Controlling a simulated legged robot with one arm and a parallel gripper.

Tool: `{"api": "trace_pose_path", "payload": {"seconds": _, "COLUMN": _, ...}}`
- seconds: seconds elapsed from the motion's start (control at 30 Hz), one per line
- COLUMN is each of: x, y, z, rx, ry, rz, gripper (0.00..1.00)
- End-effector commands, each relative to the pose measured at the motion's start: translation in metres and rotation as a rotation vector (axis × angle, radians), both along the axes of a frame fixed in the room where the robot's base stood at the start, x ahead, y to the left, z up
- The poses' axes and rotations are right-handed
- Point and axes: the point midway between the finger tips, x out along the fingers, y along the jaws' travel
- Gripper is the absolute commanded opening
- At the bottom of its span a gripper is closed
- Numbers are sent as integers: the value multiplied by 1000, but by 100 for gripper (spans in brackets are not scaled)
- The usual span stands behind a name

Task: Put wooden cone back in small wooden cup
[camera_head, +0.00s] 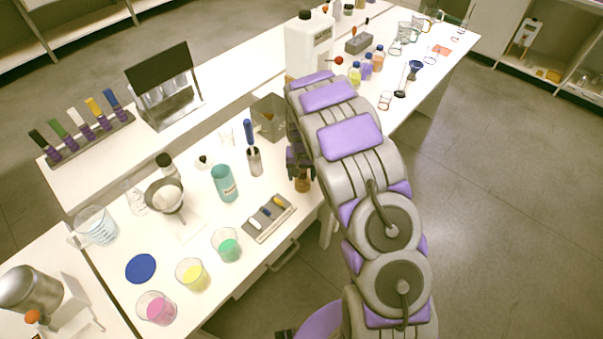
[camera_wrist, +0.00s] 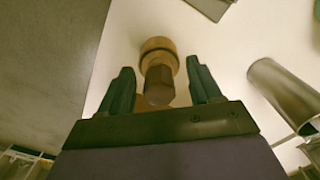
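In the wrist view a round, light wooden piece with a dark ring, which looks like the small wooden cup (camera_wrist: 158,47), is on the white table beyond my fingers. A darker brown, blunt-ended piece, perhaps the wooden cone (camera_wrist: 158,88), overlaps it and lies between my fingers. I cannot tell whether it sits in the cup or apart from it. My gripper (camera_wrist: 160,72) is open, with a visible gap between each finger and the brown piece. In the head view my gripper (camera_head: 298,165) is low by the table's front edge, above a small brown wooden object (camera_head: 303,185); my arm hides part of this area.
A metal cylinder (camera_wrist: 285,92) stands right of my fingers in the wrist view. The table edge is close.

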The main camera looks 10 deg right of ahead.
Motion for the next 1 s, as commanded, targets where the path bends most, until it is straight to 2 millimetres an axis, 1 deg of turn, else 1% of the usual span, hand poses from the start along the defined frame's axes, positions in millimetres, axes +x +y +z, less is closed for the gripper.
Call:
{"api": "trace_pose_path", "payload": {"seconds": 0.23, "x": 0, "y": 0, "z": 1, "rx": 0, "ry": 0, "rz": 0, "gripper": 64}}
{"api": "trace_pose_path", "payload": {"seconds": 0.37, "x": 1, "y": 0, "z": 11, "rx": -1, "ry": -3, "rz": 0, "gripper": 64}}
{"api": "trace_pose_path", "payload": {"seconds": 0.47, "x": 2, "y": 0, "z": 28, "rx": -1, "ry": -6, "rz": 0, "gripper": 64}}
{"api": "trace_pose_path", "payload": {"seconds": 0.8, "x": 3, "y": -1, "z": 104, "rx": 0, "ry": -3, "rz": -1, "gripper": 64}}
{"api": "trace_pose_path", "payload": {"seconds": 1.0, "x": 3, "y": -1, "z": 142, "rx": -1, "ry": 1, "rz": 0, "gripper": 64}}
